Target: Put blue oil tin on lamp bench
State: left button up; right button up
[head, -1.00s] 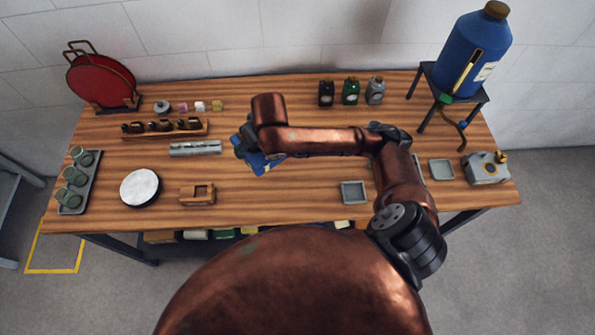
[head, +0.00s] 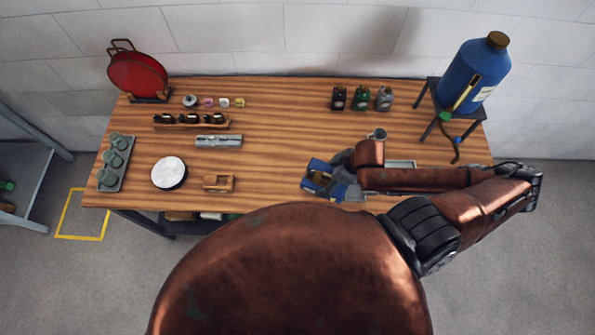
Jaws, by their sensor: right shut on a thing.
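The blue oil tin (head: 319,167) is in my right gripper (head: 332,182), near the front of the wooden bench (head: 270,150), right of its middle. The grey fingers are shut on the tin and cover part of it. I cannot tell whether the tin touches the bench top. No label shows which surface is the lamp bench. My left gripper is not in view.
A big blue canister (head: 474,75) stands on a dark stand at the back right. Three small bottles (head: 361,99) stand at the back. A white round dish (head: 168,172) and a small wooden box (head: 218,183) lie front left. My right arm hides the front right.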

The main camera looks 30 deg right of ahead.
aim_at(321, 171)
jog(key=w+b, duration=0.1)
jog(key=w+f+b, duration=0.1)
jog(key=w+a+f+b, duration=0.1)
jog(key=shift+w+a, duration=0.1)
jog(key=shift+w, duration=0.25)
jog(key=w+a+f, duration=0.1)
jog(key=w+f, duration=0.1)
jog(key=w, duration=0.1)
jog(key=w+f, duration=0.2)
jog(key=w, duration=0.1)
jog(key=w+a+f+p, duration=0.1)
jog(key=w+f, duration=0.1)
jog(key=shift+w+a+f, duration=0.3)
jog(key=shift+w+f, duration=0.1)
jog(key=shift+w+a+f, duration=0.15)
jog(key=shift+w+f, duration=0.2)
jog(key=shift+f, duration=0.1)
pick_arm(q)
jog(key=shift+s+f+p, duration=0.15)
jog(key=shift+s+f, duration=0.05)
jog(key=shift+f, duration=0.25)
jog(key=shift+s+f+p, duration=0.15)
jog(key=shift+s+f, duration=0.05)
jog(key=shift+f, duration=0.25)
pick_arm(e)
jog(key=shift+f, duration=1.6)
jog(key=o, duration=1.6)
jog(key=shift+f, duration=0.15)
